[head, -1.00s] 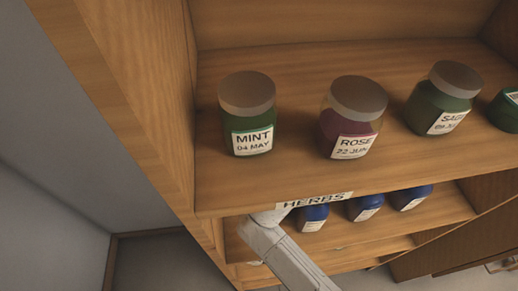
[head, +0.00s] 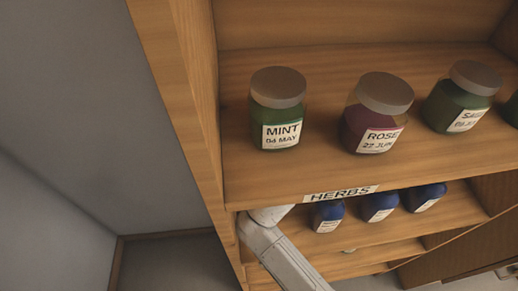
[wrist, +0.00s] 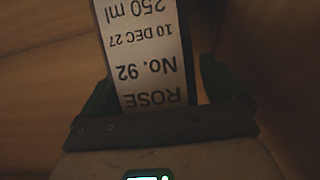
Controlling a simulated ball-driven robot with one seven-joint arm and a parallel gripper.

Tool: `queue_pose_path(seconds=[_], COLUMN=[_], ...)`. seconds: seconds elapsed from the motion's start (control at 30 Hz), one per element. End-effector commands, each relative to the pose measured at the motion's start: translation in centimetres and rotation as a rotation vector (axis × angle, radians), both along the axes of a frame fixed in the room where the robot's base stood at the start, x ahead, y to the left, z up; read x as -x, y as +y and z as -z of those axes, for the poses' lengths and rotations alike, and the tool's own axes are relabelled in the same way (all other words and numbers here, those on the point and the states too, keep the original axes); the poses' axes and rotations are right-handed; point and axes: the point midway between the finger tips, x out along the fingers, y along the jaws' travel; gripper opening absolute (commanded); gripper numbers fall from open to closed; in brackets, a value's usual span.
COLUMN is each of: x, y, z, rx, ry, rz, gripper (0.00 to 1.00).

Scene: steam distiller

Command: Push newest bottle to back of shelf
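A bottle label (wrist: 150,55) reading ROSE, No. 92, 10 DEC 27, 250 ml is upside down in the wrist view, between the two dark green fingers of my gripper (wrist: 165,88). The fingers are apart, one on each side of it; whether they press on the bottle cannot be told in the dark. In the head view my gripper is hidden. On the HERBS shelf (head: 400,180) stand a green MINT jar (head: 278,108) dated 04 MAY, a purple ROSE jar (head: 378,112) dated 22 JUN, and a green SAGE jar (head: 460,97).
Several blue bottles (head: 328,216) stand on the shelf below (head: 450,212). The tall wooden side panel (head: 190,100) bounds the shelves on the left. Bare shelf board lies behind and in front of the upper jars. My pale arm (head: 280,255) crosses before the lower shelves.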

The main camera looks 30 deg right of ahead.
Motion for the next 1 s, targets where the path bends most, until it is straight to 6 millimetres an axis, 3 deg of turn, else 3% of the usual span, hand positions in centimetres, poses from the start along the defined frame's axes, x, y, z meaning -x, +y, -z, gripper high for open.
queue_pose_path(seconds=[0.37, 0.8, 1.0], x=[0.5, 7.1, 9.0], y=[0.2, 2.4, 3.1], z=[-0.2, -2.9, -3.8], rx=[0.001, 0.0, 0.001], ry=[-0.001, -0.001, 0.0], rz=[0.0, -0.002, -0.001], gripper=[1.0, 1.0, 1.0])
